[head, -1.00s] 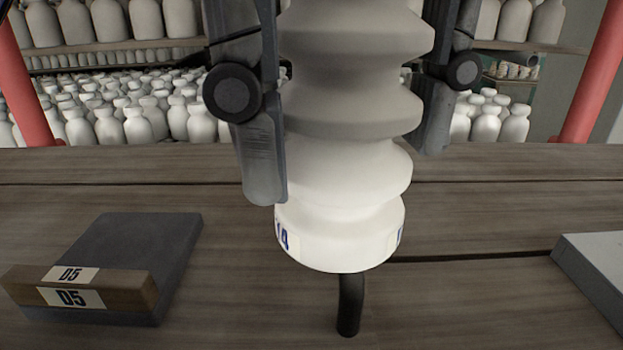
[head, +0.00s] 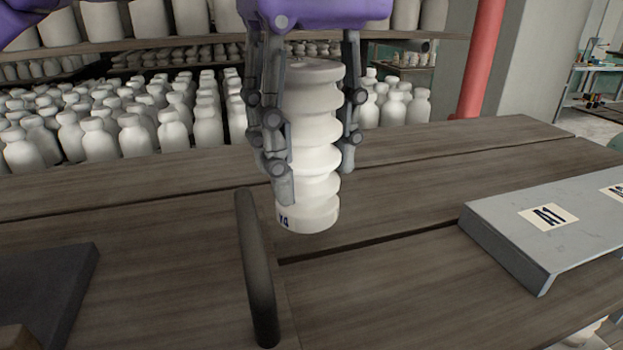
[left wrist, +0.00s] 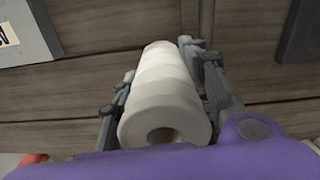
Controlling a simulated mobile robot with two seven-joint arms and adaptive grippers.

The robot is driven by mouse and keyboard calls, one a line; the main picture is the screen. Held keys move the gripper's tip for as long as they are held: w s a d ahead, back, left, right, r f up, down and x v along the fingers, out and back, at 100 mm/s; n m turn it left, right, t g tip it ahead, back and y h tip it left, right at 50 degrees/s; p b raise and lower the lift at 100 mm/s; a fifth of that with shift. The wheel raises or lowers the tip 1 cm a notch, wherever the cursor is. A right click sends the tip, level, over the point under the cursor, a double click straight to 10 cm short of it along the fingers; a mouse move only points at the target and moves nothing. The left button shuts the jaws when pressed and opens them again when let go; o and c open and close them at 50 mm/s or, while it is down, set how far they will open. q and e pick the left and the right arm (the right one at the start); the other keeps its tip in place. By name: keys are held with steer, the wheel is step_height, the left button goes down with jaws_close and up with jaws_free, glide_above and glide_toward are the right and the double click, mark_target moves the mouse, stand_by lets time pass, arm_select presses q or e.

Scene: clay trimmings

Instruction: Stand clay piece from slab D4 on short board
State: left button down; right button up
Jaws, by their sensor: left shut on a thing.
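A white, ribbed, column-like clay piece (head: 318,150) is upright in my left gripper (head: 318,160). A label near its foot is partly visible and ends in 4. The fingers are shut on its two sides. It appears to hang above the wooden table. In the left wrist view the piece (left wrist: 165,100) lies between the fingers (left wrist: 165,95), with a round hole in its near end. A grey metal board (head: 545,225) marked A1 stands on the table to the right; I cannot tell whether it is the short board. My right gripper is not in view.
A dark slab (head: 60,285) is cut off at the left. Bare wood (head: 400,280) lies between post and A1 board. White bottles (head: 130,140) crowd shelves behind.

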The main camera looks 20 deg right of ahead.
mark_target(312, 184)
arm_select(q)
steer(key=shift+w+d+f, duration=0.1)
steer(key=shift+f, duration=0.05)
steer(key=f, duration=0.3)
steer(key=shift+w+d+f, duration=0.1)
steer(key=shift+w, duration=0.15)
steer(key=shift+f, duration=0.4)
steer(key=c, duration=1.3)
jaws_free()
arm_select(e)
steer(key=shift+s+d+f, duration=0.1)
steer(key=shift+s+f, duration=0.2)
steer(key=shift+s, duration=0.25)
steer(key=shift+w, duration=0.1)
